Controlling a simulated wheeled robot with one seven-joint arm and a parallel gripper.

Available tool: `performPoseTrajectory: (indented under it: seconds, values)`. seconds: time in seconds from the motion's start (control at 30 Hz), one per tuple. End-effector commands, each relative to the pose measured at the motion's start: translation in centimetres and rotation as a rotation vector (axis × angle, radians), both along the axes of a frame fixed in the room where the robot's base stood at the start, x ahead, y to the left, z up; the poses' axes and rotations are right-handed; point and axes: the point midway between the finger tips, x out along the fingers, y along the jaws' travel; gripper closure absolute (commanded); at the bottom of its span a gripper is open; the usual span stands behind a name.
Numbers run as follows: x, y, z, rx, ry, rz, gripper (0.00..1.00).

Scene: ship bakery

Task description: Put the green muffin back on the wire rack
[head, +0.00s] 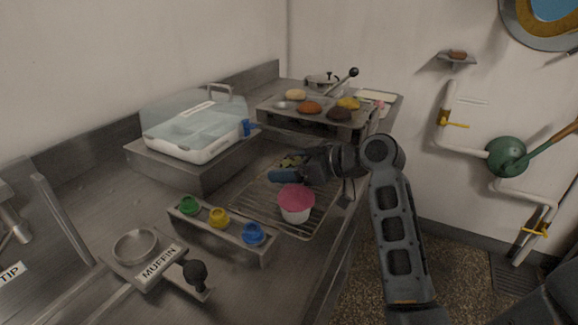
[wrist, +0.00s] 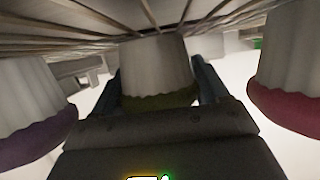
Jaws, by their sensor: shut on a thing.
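The green muffin (wrist: 157,70), with a pale wrapper and dull green top, is between my gripper's fingers (wrist: 158,85) in the wrist view, which looks upside down. Its base meets the wires of the wire rack (wrist: 85,32); I cannot tell whether it touches or sits just above. In the head view, my gripper (head: 288,172) is low over the far part of the rack (head: 262,207). Only a bit of green top (head: 291,160) shows behind it. A pink muffin (head: 296,203) stands on the rack nearer the camera. It also shows in the wrist view (wrist: 285,70).
A purple-topped muffin (wrist: 30,100) stands on the other side of the green one. A clear-lidded box (head: 195,130) is at left. A raised tray of baked goods (head: 310,108) stands behind.

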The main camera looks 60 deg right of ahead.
Motion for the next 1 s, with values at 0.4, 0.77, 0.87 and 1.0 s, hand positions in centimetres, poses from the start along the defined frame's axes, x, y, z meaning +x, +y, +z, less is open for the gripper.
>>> performPoseTrajectory:
  seconds: [0.4,0.77,0.87,1.0]
  values:
    - [0.0,0.0,-0.2,0.0,0.0,0.0,0.15]
    - [-0.7,-0.1,0.3,-0.001,-0.001,-0.002,0.15]
    - [-2.2,-0.1,0.9,0.0,-0.001,-0.003,0.15]
    - [-4.9,-0.1,2.1,-0.002,-0.001,-0.003,0.15]
